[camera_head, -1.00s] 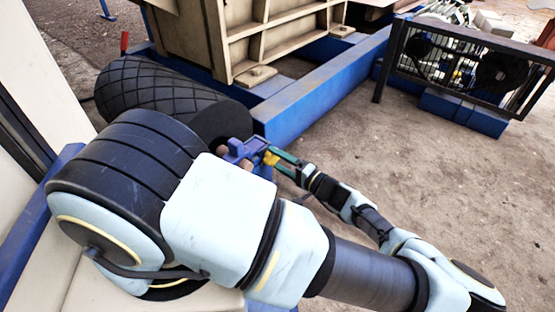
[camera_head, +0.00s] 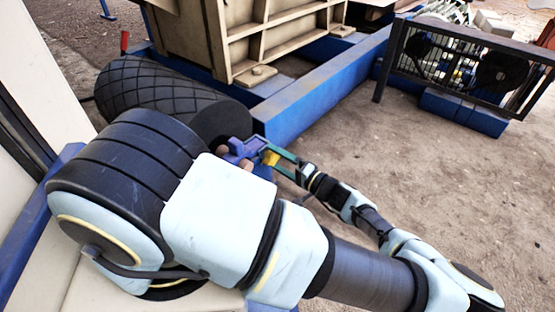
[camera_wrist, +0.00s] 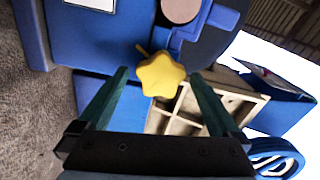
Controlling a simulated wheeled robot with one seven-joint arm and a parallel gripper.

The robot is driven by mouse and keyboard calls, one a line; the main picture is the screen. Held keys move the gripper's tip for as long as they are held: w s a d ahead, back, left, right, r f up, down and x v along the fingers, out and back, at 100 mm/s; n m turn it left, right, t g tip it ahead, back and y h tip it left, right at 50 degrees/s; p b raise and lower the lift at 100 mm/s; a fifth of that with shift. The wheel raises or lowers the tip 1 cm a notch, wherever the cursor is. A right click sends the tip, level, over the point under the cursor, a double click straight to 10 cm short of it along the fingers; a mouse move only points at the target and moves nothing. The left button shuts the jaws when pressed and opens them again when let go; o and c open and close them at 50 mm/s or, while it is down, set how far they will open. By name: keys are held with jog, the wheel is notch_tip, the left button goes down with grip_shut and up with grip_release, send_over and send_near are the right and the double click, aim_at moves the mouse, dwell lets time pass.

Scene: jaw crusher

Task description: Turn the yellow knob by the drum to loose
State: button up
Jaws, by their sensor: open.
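The yellow knob (camera_wrist: 161,74) is star-shaped, on the blue bracket (camera_wrist: 110,40) by the drum. In the wrist view it appears between the tips of my open gripper (camera_wrist: 158,80), with a gap on both sides. In the head view the knob (camera_head: 270,158) shows small at the fingertips of my gripper (camera_head: 279,161). The black drum (camera_head: 165,97) with a diamond tread lies behind my arm. I cannot tell how deep the knob sits between the fingers, and the knob's marking is not readable.
A blue beam (camera_head: 325,95) runs beside the drum under the beige ribbed machine body (camera_head: 275,35). A black mesh guard (camera_head: 460,62) stands at the back right. Bare ground to the right is clear. My upper arm covers part of the drum in the head view.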

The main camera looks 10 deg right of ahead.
jog(key=p+v, duration=0.3)
jog(key=v, duration=0.8)
jog(key=shift+w, duration=0.1)
jog(key=s+a+r+n+g+h+p, duration=0.15)
jog(key=a+r+n+g+p, duration=0.25)
jog(key=a+r+g, duration=0.8)
jog(key=w+a+r+n+h+p, duration=0.1)
jog(key=a+r+h+p, duration=0.2)
jog(key=r, duration=0.5)
jog(key=w+a+r+n+h, duration=0.1)
jog(key=a+r+h, duration=0.25)
jog(key=r, duration=0.45)
jog(key=w+a+r+h+p, duration=0.1)
jog(key=a+r+h+p, duration=0.2)
jog(key=r, duration=0.5)
notch_tip(320, 180, up, 39)
jog(key=h+p, duration=0.1)
jog(key=p, duration=3.5)
jog(key=shift+s+p, duration=0.25)
jog(key=shift+p, duration=0.15)
